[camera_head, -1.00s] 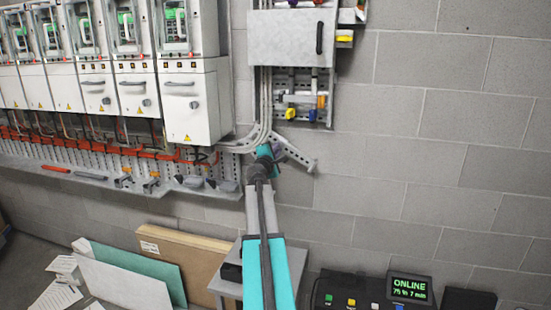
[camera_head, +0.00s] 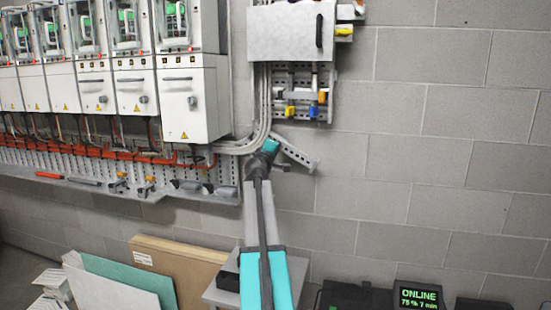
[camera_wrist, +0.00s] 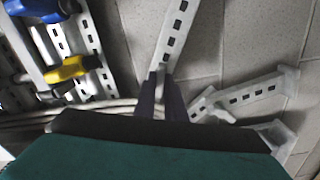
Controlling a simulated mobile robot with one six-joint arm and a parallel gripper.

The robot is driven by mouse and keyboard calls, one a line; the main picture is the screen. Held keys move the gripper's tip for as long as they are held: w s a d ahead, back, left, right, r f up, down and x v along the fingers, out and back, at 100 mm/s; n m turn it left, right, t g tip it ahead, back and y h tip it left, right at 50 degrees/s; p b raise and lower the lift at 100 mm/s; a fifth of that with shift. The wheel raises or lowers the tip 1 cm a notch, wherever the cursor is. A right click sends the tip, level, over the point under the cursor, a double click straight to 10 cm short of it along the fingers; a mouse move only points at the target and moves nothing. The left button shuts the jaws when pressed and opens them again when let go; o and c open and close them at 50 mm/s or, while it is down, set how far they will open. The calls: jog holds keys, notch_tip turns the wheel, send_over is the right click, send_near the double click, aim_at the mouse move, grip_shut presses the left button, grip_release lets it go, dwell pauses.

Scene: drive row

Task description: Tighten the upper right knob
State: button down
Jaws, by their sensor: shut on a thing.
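My gripper (camera_wrist: 162,84) shows its two dark fingers close together at the near end of a perforated metal strut (camera_wrist: 176,35). They are shut on a small part there, apparently the upper right knob, which the fingers almost wholly hide. A second perforated bracket (camera_wrist: 255,92) lies to the right in the wrist view, with a grey winged knob (camera_wrist: 214,114) beside it. In the head view my gripper (camera_head: 274,154) is largely hidden behind my wrist, at the left end of the slanting strut (camera_head: 298,153).
Yellow (camera_wrist: 72,68) and blue (camera_wrist: 34,6) handles sit on a perforated panel to the left in the wrist view. Grey conduits (camera_head: 262,120) run down close to my gripper. A tool rail (camera_head: 150,192) is at left. The block wall (camera_head: 430,150) at right is bare.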

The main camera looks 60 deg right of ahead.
jog(key=m+b, duration=0.6)
jog(key=b, duration=0.2)
jog(key=shift+s+d+r, duration=0.1)
jog(key=shift+d, duration=0.05)
jog(key=shift+r, duration=0.1)
dwell(0.4)
jog(key=c, duration=1.8)
grip_release()
